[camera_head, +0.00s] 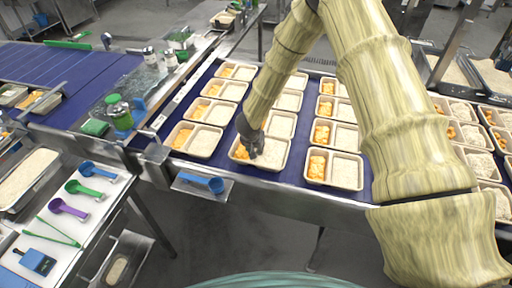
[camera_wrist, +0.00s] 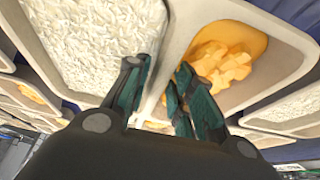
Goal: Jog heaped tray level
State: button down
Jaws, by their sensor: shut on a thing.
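The held tray (camera_head: 276,173) is a beige two-compartment tray at the near edge of the blue belt. Its left compartment in the head view has orange chunks (camera_head: 240,152) and its right one has white rice (camera_head: 271,151). My gripper (camera_head: 252,150) reaches down onto the tray from above. In the wrist view my gripper (camera_wrist: 162,85) has fingers on both sides of the divider (camera_wrist: 178,42) and is shut on the tray there. The rice (camera_wrist: 95,40) fills its compartment broadly; the orange chunks (camera_wrist: 218,66) lie in sauce. The fingers hide part of the divider and near rim.
Similar filled trays stand close by, left (camera_head: 197,140) and right (camera_head: 334,168), with more rows behind. A blue scoop (camera_head: 214,185) lies on a small shelf at the belt's front edge. More scoops and a rice pan (camera_head: 24,178) are on the left side table.

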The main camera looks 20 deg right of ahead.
jog(key=shift+f, duration=0.15)
jog(key=shift+f, duration=0.65)
jog(key=shift+f, duration=0.3)
dwell(0.4)
jog(key=c, duration=1.1)
grip_release()
jog(key=shift+c, duration=0.2)
jog(key=shift+r, duration=0.1)
